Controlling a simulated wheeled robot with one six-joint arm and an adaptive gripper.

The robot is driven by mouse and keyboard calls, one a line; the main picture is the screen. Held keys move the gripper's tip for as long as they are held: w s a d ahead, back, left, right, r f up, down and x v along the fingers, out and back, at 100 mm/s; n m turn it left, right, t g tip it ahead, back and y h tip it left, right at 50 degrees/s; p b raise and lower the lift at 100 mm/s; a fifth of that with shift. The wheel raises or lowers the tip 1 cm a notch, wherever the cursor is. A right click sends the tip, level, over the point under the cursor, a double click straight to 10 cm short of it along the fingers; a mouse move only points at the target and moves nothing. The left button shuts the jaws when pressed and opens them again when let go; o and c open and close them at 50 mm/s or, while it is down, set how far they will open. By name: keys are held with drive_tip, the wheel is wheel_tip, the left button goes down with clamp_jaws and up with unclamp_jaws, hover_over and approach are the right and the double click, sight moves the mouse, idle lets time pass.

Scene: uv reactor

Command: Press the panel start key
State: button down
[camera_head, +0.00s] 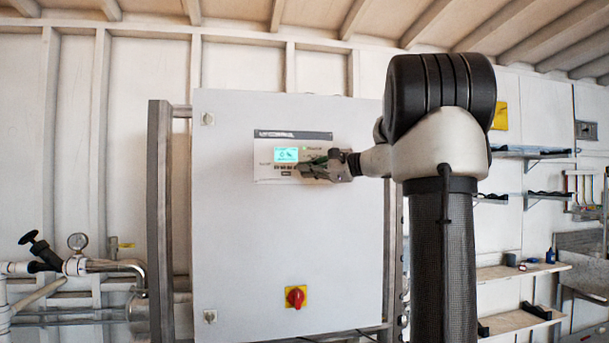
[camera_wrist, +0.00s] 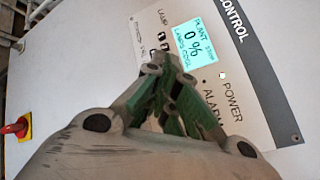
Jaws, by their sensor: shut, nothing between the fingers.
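The control panel (camera_head: 262,145) is a pale plate on the front of a white cabinet, with a dark strip along its top. In the wrist view the panel (camera_wrist: 262,95) appears tilted. Its lit cyan display (camera_head: 286,155) reads "PLANT STOP 0% LAMPS COOL" in the wrist view (camera_wrist: 194,44). A row of small dark keys (camera_head: 282,167) lies under the display. I cannot tell which is the start key; my fingers hide part of the row. My gripper (camera_head: 300,169) is shut and empty, its tips (camera_wrist: 170,64) at the panel close to the keys. Contact cannot be told.
The white cabinet (camera_head: 240,235) stands in a grey frame. A red rotary switch (camera_head: 296,296) on a yellow plate sits low on its door. Pipes with a gauge (camera_head: 78,241) are at the left. Shelves (camera_head: 520,271) line the wall at the right.

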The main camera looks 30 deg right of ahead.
drive_tip(key=shift+w, duration=0.1)
idle(0.5)
drive_tip(key=shift+w+d, duration=0.1)
drive_tip(key=shift+w, duration=0.2)
drive_tip(key=shift+w+d, duration=0.1)
drive_tip(key=shift+w, duration=0.15)
idle(0.4)
drive_tip(key=shift+s+a, duration=0.2)
drive_tip(key=shift+s, duration=0.5)
drive_tip(key=s, duration=0.2)
drive_tip(key=s+a, duration=0.1)
drive_tip(key=s, duration=0.1)
drive_tip(key=shift+s+a, duration=0.2)
drive_tip(key=shift+s, duration=0.2)
idle(0.8)
